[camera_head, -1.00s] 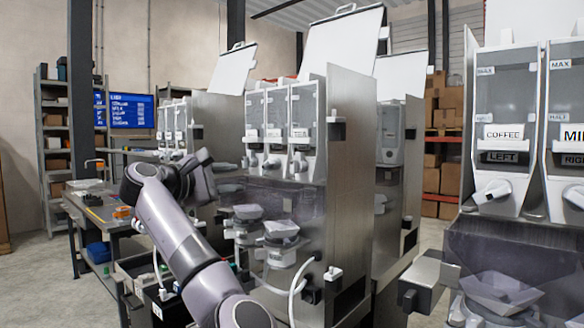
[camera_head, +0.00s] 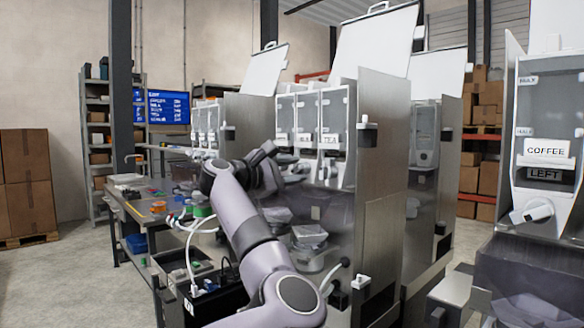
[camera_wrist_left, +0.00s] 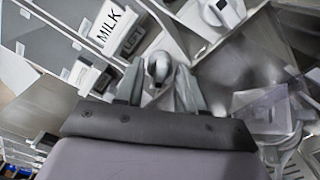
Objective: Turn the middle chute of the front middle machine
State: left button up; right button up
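The front middle machine (camera_head: 382,180) stands at the centre of the head view, with three hoppers in a row. Its middle hopper has a label (camera_head: 305,140) that reads MILK in the left wrist view (camera_wrist_left: 112,26). My left gripper (camera_head: 277,161) is at the machine's front, level with the chutes, and partly hides them in the head view. In the left wrist view its two fingers (camera_wrist_left: 158,90) are apart, with a rounded grey-white chute (camera_wrist_left: 158,66) between and just beyond their tips. I cannot tell whether they touch it. My right gripper is out of view.
Another chute (camera_wrist_left: 222,12) lies to the right in the wrist view. Clear trays (camera_head: 310,238) sit below the chutes. A workbench (camera_head: 130,205) stands at left. A machine with a COFFEE hopper (camera_head: 545,150) stands close at right. Floor at left is clear.

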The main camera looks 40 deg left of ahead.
pick_arm(q)
jog(key=shift+w, duration=0.1)
grip_shut()
